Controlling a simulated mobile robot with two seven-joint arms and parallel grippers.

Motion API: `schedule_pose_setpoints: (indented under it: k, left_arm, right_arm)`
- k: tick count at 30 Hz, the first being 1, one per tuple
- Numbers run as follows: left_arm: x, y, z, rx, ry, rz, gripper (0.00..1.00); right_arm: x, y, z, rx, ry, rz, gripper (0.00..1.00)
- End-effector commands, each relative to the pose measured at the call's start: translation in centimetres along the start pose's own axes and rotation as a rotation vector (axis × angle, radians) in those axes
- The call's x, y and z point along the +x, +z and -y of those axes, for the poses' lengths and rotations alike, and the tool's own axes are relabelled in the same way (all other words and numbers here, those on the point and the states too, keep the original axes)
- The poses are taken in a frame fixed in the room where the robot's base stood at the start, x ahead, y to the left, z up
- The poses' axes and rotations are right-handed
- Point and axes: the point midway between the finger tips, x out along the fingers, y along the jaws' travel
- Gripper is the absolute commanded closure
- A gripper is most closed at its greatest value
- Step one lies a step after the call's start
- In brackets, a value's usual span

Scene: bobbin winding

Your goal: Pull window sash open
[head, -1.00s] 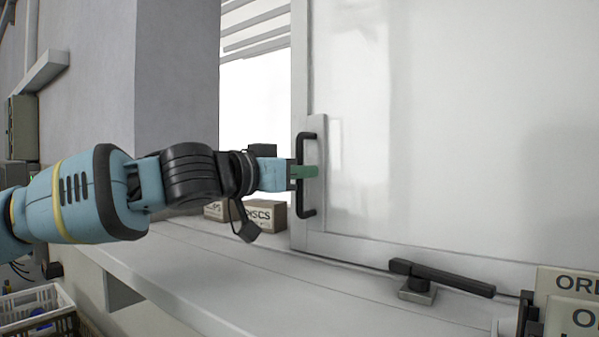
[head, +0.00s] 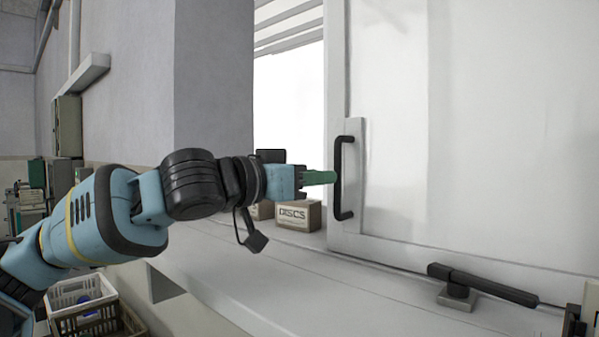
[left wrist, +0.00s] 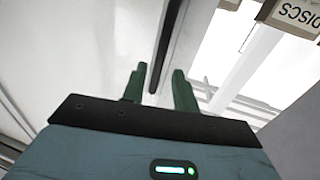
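The window sash (head: 470,130) is a large pale panel in a white frame. Its dark upright bar handle (head: 338,205) is on the sash's left edge. Left of the sash there is a bright open gap. My left gripper (head: 334,177) has green fingers and is just left of the handle, at about its mid-height. In the left wrist view the two fingers (left wrist: 158,68) are spread apart and the dark handle (left wrist: 164,45) appears in line with the space between them. They are not closed on it. My right gripper is not in view.
A dark latch lever (head: 485,285) lies on the sill (head: 330,290) below the sash. Small boxes, one a DISCS box (head: 298,216), stand on the sill behind my gripper. A grey pillar (head: 215,80) stands at left. Crates (head: 85,295) are lower left.

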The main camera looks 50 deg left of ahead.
Motion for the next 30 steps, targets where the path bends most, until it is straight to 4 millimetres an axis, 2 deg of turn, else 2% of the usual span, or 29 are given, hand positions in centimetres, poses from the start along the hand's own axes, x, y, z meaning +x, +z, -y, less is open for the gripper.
schedule_pose_setpoints:
  k: [3, 9, 30]
  left_arm:
    - [-1.1, -0.2, 0.1, -0.006, -0.001, -0.006, 0.71]
    - [-1.9, 0.0, 0.0, -0.002, 0.001, -0.001, 0.71]
    - [-2.1, 0.1, 0.0, 0.001, 0.001, 0.003, 0.71]
  right_arm:
    - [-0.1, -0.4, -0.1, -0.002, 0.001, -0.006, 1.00]
    - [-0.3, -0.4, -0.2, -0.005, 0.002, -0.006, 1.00]
    - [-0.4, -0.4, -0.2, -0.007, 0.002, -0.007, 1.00]
